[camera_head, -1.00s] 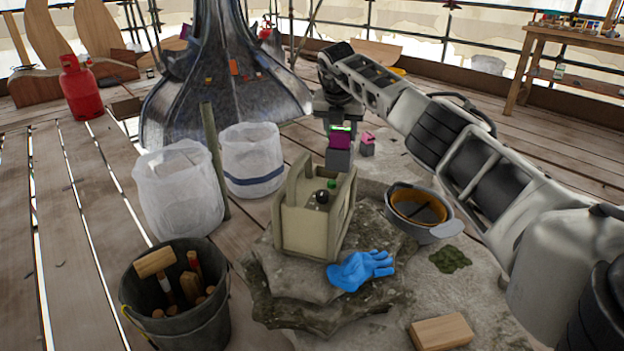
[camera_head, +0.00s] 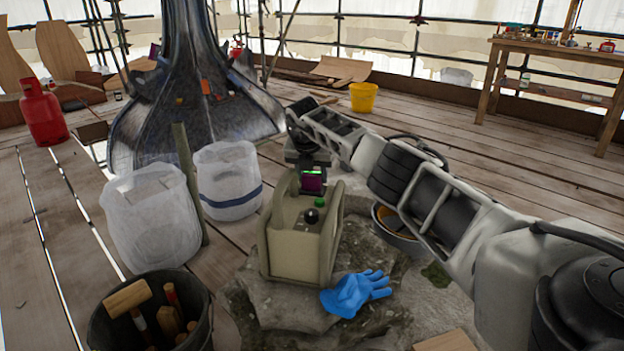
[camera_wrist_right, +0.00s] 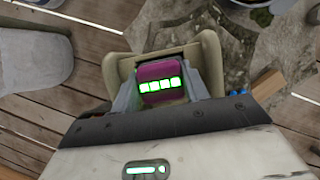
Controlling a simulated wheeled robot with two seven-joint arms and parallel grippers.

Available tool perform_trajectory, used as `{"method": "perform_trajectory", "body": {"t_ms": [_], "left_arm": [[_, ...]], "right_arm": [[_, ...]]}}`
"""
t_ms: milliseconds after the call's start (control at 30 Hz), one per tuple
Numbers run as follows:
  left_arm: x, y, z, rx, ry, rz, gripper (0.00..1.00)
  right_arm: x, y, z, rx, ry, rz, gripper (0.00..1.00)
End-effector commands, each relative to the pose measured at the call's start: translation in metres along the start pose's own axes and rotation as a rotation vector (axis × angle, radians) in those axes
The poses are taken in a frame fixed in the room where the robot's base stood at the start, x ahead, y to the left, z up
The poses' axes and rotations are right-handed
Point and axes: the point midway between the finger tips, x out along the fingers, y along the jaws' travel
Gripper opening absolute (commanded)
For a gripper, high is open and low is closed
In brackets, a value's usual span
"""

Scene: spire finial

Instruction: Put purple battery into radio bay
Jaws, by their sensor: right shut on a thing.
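The purple battery (camera_head: 312,182) is in my right gripper (camera_head: 310,176), just behind the far side of the beige radio (camera_head: 297,245) in the head view. In the right wrist view the battery (camera_wrist_right: 160,82) shows a row of green lights and sits between the fingers (camera_wrist_right: 160,92). The radio (camera_wrist_right: 210,50) frames it there, with its walls beyond and beside the fingers. The radio stands upright on a flat stone. I cannot tell whether the battery is inside the bay, which is hidden in the head view. My left gripper is out of view.
A blue glove (camera_head: 355,293) lies on the stone (camera_head: 290,308) in front of the radio. A dark tool bucket (camera_head: 150,318) stands front left, and two white sacks (camera_head: 150,218) stand left. A grey bowl (camera_head: 398,238) is partly behind my right arm.

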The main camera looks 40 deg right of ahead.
Motion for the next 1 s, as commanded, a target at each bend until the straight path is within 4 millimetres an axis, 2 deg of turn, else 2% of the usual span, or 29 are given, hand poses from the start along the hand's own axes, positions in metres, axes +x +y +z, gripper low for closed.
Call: {"method": "perform_trajectory", "body": {"t_ms": [100, 333, 367, 433, 767, 867, 1000], "left_arm": [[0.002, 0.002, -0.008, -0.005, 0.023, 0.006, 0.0], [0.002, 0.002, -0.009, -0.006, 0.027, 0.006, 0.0], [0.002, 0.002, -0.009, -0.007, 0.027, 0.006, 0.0], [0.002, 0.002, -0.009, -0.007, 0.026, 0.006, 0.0], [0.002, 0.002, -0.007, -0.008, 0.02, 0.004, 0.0], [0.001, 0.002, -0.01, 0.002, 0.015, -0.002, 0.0], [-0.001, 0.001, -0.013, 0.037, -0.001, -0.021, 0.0]], "right_arm": [[0.001, 0.001, 0.0, 0.0, -0.002, 0.003, 0.0], [0.003, 0.001, -0.001, 0.0, -0.001, 0.002, 0.0], [0.004, 0.0, -0.002, 0.0, 0.0, 0.001, 0.48], [0.004, 0.0, -0.002, 0.0, 0.0, 0.001, 0.67], [0.001, 0.001, 0.0, 0.0, -0.001, 0.002, 0.67], [-0.009, 0.001, 0.001, -0.002, -0.001, 0.002, 0.67], [-0.032, 0.0, 0.002, -0.004, -0.003, 0.003, 0.67]]}}
